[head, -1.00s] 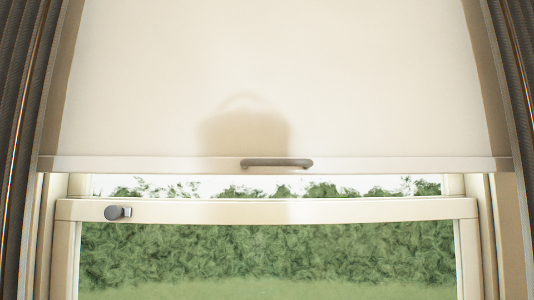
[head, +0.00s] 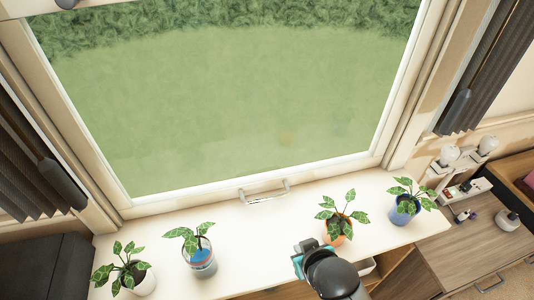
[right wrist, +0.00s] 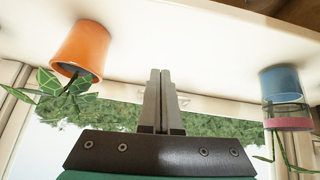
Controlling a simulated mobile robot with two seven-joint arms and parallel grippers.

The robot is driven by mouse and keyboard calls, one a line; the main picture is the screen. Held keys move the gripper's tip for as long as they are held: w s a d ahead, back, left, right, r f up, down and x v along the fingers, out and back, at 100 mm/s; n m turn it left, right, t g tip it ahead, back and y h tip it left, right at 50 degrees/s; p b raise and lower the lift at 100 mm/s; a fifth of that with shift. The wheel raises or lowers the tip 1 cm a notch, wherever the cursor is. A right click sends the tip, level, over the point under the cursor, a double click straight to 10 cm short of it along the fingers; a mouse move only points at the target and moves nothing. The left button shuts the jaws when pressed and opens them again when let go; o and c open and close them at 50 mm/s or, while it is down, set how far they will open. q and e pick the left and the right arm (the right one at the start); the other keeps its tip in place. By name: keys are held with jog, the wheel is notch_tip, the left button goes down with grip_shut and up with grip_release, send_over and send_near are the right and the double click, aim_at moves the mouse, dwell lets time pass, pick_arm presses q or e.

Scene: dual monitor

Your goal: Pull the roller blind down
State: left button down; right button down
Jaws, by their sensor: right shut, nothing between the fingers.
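The roller blind and its grey pull bar are outside both current views. The head view now looks down at the lower window (head: 240,100) and the white sill (head: 250,222). My right gripper (head: 300,260) is above the sill's front edge, near the orange pot, seen from behind with its fingertips hidden. In the right wrist view its two fingers (right wrist: 160,75) are pressed together with nothing between them. That view is upside down. My left gripper is in neither view.
Along the sill stand a white pot (head: 143,283), a blue-banded pot (head: 201,262), an orange pot (head: 338,232) and a blue pot (head: 404,210), all with plants. A metal window handle (head: 265,193) sits at the lower frame. Dark curtains (head: 485,70) hang at both sides.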

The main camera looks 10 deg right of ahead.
jog(key=w+r+m+t+p, duration=0.1)
jog(key=w+r+t, duration=0.45)
jog(key=r, duration=0.65)
jog(key=w+r+m+t+p, duration=0.1)
jog(key=w+r+t, duration=0.4)
jog(key=r, duration=0.7)
jog(key=s+a+r+t+p, duration=0.1)
jog(key=s+r+t, duration=0.15)
jog(key=r, duration=0.75)
jog(key=s+a+r+n+t+y, duration=0.15)
jog(key=r+t, duration=0.25)
jog(key=r, duration=0.7)
jog(key=s+a+r+t+p, duration=0.1)
jog(key=s+r+t, duration=0.25)
jog(key=r, duration=0.65)
jog(key=p+x, duration=0.3)
jog(key=x, duration=0.7)
jog(key=shift+w+d+f+b, duration=0.1)
jog(key=shift+w+f+b, duration=0.2)
jog(key=shift+f, duration=0.45)
jog(key=shift+w+f+b, duration=0.2)
jog(key=shift+f+b, duration=0.15)
jog(key=shift+f, duration=0.4)
jog(key=shift+w+d+f+b, duration=0.1)
jog(key=shift+w+f+b, duration=0.2)
jog(key=shift+f, duration=0.45)
